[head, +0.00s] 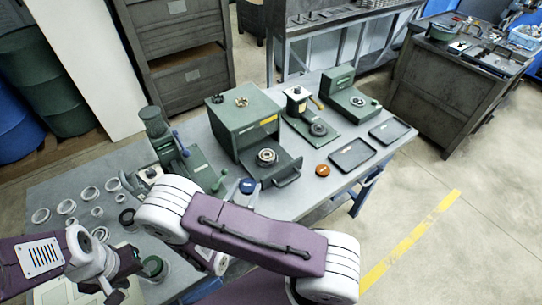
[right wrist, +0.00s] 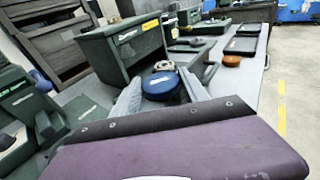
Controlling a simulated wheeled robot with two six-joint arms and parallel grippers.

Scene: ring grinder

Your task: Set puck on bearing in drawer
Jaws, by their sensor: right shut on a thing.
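The green cabinet (head: 243,121) stands on the bench with its drawer (head: 287,166) pulled out. The metal bearing (head: 267,156) sits in the drawer. My right gripper (head: 246,188) is shut on a blue puck (right wrist: 160,86), just in front and to the left of the drawer. In the right wrist view the puck is between the two grey fingers, and the bearing (right wrist: 165,66) shows just behind it, partly hidden. My left gripper (head: 117,292) is at the lower left, over the near bench edge; its fingertips are unclear.
A green press (head: 172,150) stands left of the cabinet. Several pale rings (head: 67,207) lie on the bench at left. An orange puck (head: 322,170) and two black trays (head: 352,154) lie to the right. The drawer handle (head: 289,180) sticks out at the front.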

